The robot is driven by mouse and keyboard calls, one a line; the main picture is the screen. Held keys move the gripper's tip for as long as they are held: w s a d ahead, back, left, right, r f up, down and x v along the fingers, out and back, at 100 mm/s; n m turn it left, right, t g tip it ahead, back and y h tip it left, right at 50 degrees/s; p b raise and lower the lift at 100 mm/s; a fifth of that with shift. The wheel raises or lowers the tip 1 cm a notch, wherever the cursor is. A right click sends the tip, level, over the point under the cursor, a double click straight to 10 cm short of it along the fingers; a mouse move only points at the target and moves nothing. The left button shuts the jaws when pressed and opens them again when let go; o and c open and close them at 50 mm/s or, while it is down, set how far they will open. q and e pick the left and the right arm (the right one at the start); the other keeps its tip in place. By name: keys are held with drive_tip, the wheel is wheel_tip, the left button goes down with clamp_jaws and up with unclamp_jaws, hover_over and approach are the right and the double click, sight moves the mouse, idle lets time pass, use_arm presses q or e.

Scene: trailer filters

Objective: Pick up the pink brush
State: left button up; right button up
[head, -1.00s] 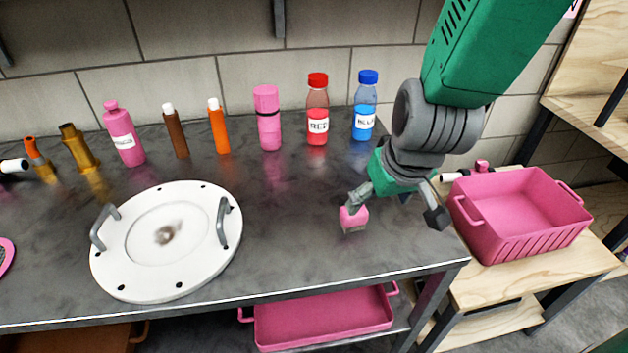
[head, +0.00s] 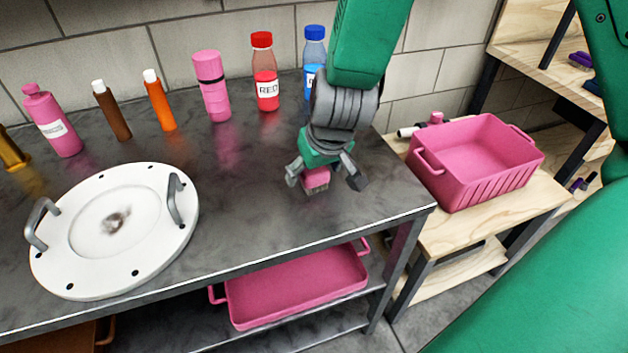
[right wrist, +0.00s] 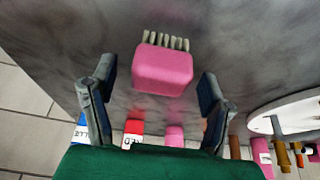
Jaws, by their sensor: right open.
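The pink brush (head: 316,179) is a small pink block with pale bristles on the dark table top, near its right end. My right gripper (head: 327,181) is above it with its two fingers open, one on each side of the brush in the head view. In the right wrist view the brush (right wrist: 163,69) shows between and a little beyond the open fingers (right wrist: 158,95), with clear gaps at both sides. The fingers do not visibly touch it. The palm partly hides the brush in the head view. My left gripper is not in view.
A white round plate with handles (head: 117,222) lies on the table at left. A red bottle (head: 265,75), a blue bottle (head: 313,60) and several other bottles line the back. A pink crate (head: 475,165) stands on the wooden bench at right. The table's front edge is close.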

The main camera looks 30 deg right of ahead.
drive_tip(key=shift+x, duration=1.15)
drive_tip(key=c, duration=1.3)
wheel_tip(320, 180, up, 10)
drive_tip(key=p, duration=0.3)
drive_tip(key=shift+r, duration=0.1)
drive_tip(key=o, duration=0.6)
drive_tip(key=c, duration=0.4)
drive_tip(key=shift+c, duration=0.3)
